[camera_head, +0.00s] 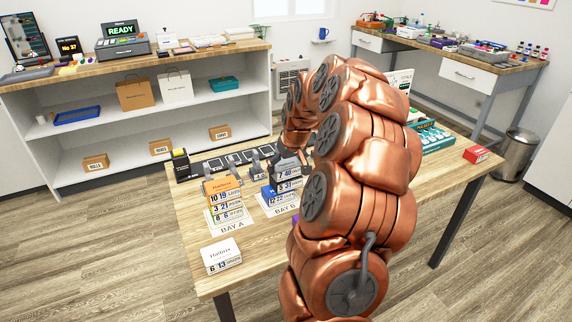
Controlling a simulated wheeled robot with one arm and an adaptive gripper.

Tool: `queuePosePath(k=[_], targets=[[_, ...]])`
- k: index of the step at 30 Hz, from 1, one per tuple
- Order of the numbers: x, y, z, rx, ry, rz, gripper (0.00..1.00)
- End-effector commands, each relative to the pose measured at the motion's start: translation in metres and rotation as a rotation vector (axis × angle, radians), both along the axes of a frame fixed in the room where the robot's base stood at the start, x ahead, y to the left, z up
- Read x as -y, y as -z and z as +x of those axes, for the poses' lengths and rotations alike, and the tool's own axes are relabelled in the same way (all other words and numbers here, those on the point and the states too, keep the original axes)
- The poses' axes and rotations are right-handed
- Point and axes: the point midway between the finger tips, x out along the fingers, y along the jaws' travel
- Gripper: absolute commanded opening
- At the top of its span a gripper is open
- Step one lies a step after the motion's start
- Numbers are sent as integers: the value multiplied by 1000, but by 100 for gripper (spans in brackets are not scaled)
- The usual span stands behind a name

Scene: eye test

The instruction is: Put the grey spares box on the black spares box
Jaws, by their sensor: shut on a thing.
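My gripper (289,160) is above the Bay B stack, partly hidden by my copper arm. It is shut on the grey spares box (288,174), labelled 7 40. The grey box is right over a dark box (289,186) labelled 3 31, which looks like the black spares box. Whether the two touch or a small gap is left I cannot tell. A blue box (277,199) labelled 12 22 is below the dark one, on the Bay B mat (277,210). The small print is too fine to read surely.
Left of it, the Bay A stack (227,203) has an orange box on top. A white box (221,256) stands at the front left of the table (255,262). A row of dark devices (235,160) lines the back. A red box (476,154) is at the right.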

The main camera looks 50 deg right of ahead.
Motion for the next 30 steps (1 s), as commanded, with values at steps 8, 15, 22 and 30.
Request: queuePosePath(k=[8,15,22,30], targets=[[0,3,1,3,0,-2,55],[0,6,1,3,0,-2,100],[0,5,0,3,0,-2,100],[0,-5,-2,5,1,-4,100]])
